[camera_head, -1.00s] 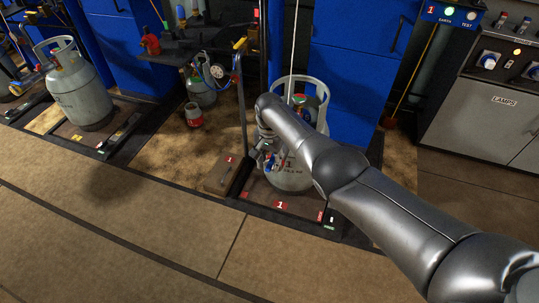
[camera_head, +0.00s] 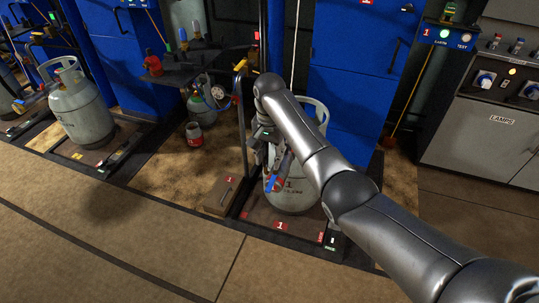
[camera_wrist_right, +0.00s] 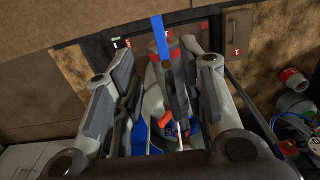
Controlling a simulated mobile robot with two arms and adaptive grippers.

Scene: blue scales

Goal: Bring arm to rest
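My right arm comes in from the lower right of the head view. Its gripper (camera_head: 268,160) points down in front of the grey gas cylinder (camera_head: 293,198) marked 1, which stands on scale 1 (camera_head: 261,216). In the right wrist view the fingers (camera_wrist_right: 160,88) are spread apart. A grey part with a red-orange lever (camera_wrist_right: 165,98) and a blue strip (camera_wrist_right: 160,36) show between them. I cannot tell whether the fingers touch these. The blue piece (camera_head: 271,184) also shows below the gripper in the head view. The cylinder's valve is hidden behind my arm. My left gripper is not in view.
A thin post (camera_head: 242,125) stands just left of the gripper, beside a brown box (camera_head: 219,195) marked 1. Another grey cylinder (camera_head: 82,112) stands at left. Blue cabinets (camera_head: 352,95) are behind. The floor (camera_head: 130,235) in front is clear.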

